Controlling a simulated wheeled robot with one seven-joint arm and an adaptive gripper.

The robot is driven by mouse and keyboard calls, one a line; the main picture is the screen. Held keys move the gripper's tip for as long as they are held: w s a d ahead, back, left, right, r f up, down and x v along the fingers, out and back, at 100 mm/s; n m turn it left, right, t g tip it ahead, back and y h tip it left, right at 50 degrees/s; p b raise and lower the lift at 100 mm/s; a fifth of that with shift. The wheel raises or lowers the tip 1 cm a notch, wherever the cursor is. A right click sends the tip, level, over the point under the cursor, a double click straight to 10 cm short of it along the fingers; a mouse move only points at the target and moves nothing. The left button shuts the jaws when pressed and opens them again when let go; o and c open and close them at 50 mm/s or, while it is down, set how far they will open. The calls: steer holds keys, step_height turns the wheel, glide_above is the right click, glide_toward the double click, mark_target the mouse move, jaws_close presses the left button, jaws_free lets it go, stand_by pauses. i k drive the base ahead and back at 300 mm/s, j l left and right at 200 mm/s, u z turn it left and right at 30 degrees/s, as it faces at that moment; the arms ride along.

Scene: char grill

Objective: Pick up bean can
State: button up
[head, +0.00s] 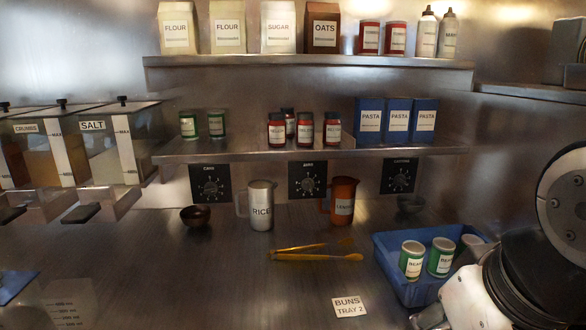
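Two green-and-white cans with labels that seem to read BEANS stand upright in a blue tray (395,278) at the right of the counter: a left can (411,260) and a right can (440,257). My white and black arm fills the lower right and covers the tray's right part. A dark part at the bottom edge beside the arm may belong to my gripper (430,317). Its fingers cannot be made out, and no can is seen held.
Yellow tongs (315,251), a RICE pitcher (261,207), a brown pitcher (342,201) and a dark bowl (195,216) are on the counter. A lower shelf (250,151) with cans and pasta boxes hangs above. The front middle is mostly clear around a BUNS TRAY 2 card (349,306).

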mark_target(411, 256)
steer(key=z, duration=0.45)
steer(key=i+l+z, duration=0.1)
steer(key=i+z, duration=0.15)
steer(key=i, duration=0.45)
